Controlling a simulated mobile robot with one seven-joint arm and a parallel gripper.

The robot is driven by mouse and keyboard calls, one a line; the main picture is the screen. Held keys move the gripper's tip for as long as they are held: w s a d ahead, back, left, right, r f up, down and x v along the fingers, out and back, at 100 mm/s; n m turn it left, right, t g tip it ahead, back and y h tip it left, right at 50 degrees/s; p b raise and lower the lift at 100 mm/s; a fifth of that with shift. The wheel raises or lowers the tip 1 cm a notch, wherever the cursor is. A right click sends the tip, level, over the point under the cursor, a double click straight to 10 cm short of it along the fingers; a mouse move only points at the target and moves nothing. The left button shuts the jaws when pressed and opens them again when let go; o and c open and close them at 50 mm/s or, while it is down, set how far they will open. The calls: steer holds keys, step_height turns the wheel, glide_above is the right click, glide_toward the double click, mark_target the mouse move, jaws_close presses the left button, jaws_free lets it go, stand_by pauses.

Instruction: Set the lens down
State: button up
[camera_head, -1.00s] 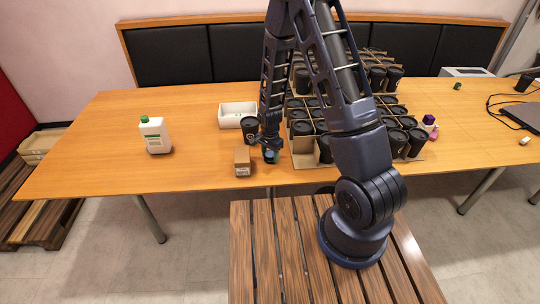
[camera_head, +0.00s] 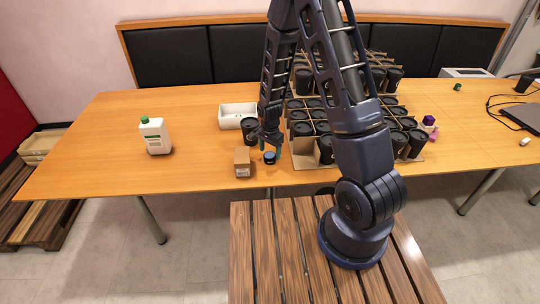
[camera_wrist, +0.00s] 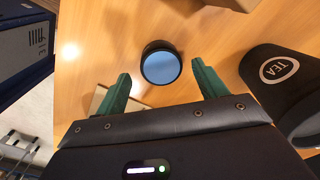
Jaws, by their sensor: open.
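The lens (camera_head: 269,158) is a small round black-rimmed piece with a blue face, standing on the wooden table between the small cardboard box and the rack of cups. In the wrist view the lens (camera_wrist: 161,65) sits just beyond and between the fingertips, apart from both. My gripper (camera_head: 264,145) is open and empty just above the lens. In the wrist view its two green fingers (camera_wrist: 160,85) are spread wide.
A cardboard box (camera_head: 243,162) is close left of the lens. A black cup (camera_head: 249,130), marked TEA in the wrist view (camera_wrist: 285,85), stands close behind. A white tray (camera_head: 236,115) and a white bottle (camera_head: 155,136) are farther left. A cardboard rack of cups (camera_head: 305,158) is at right.

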step_height(320, 180, up, 9)
step_height(320, 180, up, 11)
steer(key=n, duration=0.2)
glide_above(270, 155)
steer(key=s+d, duration=0.1)
steer(key=d, duration=0.4)
steer(key=s+d+r+n+t, duration=0.1)
steer(key=s+d+r, duration=0.15)
steer(key=r, duration=0.25)
steer(key=s+d+r+n+t, duration=0.1)
steer(key=s+d+r, duration=0.1)
steer(key=d+r, duration=0.25)
steer(key=s+d+r+n+t, duration=0.1)
steer(key=s+d+r+n, duration=0.1)
steer(key=s+d+r, duration=0.2)
steer(key=s+d+r+n+t, duration=0.1)
steer(key=s+d+r+n, duration=0.2)
steer(key=s+r, duration=0.5)
steer(key=shift+s+d+t, duration=0.3)
steer(key=shift+s+d, duration=0.2)
steer(key=shift+s, duration=1.55)
